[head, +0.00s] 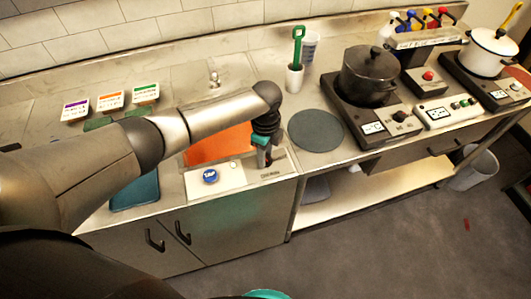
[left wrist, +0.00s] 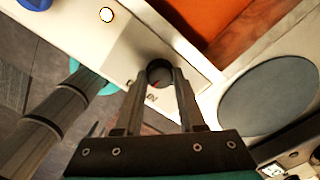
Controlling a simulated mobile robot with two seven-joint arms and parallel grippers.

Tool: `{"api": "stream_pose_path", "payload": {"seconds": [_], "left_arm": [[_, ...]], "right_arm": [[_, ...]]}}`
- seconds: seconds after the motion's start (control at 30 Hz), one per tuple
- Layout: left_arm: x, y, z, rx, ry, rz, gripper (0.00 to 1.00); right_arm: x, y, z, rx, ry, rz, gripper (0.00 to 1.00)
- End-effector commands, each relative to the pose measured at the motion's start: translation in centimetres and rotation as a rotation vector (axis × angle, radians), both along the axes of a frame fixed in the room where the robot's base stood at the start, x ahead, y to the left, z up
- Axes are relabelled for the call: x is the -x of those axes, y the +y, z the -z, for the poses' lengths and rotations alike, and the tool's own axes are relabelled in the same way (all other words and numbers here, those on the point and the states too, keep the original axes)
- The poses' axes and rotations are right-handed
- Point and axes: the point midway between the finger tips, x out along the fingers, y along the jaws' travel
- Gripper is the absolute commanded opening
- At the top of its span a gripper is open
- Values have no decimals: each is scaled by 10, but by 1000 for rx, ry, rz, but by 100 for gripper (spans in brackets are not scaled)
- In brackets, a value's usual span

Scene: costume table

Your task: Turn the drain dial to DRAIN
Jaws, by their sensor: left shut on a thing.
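The drain dial (left wrist: 160,72) is a small round black knob with a red mark, on a pale panel (left wrist: 120,50) at the counter's front. My left gripper (left wrist: 161,80) reaches down to it, one finger on each side, and is shut on it. Lettering beside the dial is partly covered by the fingers, so I cannot read which setting the mark points to. In the head view my left gripper (head: 265,160) stands over the panel's right end and hides most of the dial.
A blue TAP button (head: 210,176) sits left on the same panel. Behind is an orange-filled sink (head: 215,146). A grey round mat (head: 316,131) lies to the right, before a black pot (head: 369,75) on a burner. A green-handled tool (head: 298,45) stands in a white cup.

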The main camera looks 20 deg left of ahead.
Motion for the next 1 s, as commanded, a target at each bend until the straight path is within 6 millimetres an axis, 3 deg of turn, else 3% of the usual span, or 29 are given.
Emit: {"api": "stream_pose_path", "payload": {"seconds": [0.07, 0.1, 0.37, 0.73, 1.0], "left_arm": [[0, -2, 0, 5, 0, 1, 0], [0, -2, 0, 5, 0, 0, 40], [0, -1, 0, 2, -1, -1, 69], [-1, -1, -7, 1, -1, -1, 69], [-1, 0, -56, 2, -5, 1, 69]], "right_arm": [[0, 0, 0, 0, 0, 0, 50], [0, 0, 0, 0, 0, 0, 50], [0, 0, 0, 0, 0, 0, 50], [0, 0, -2, 0, 0, 0, 50], [0, 0, -9, 0, 0, 0, 50]]}}
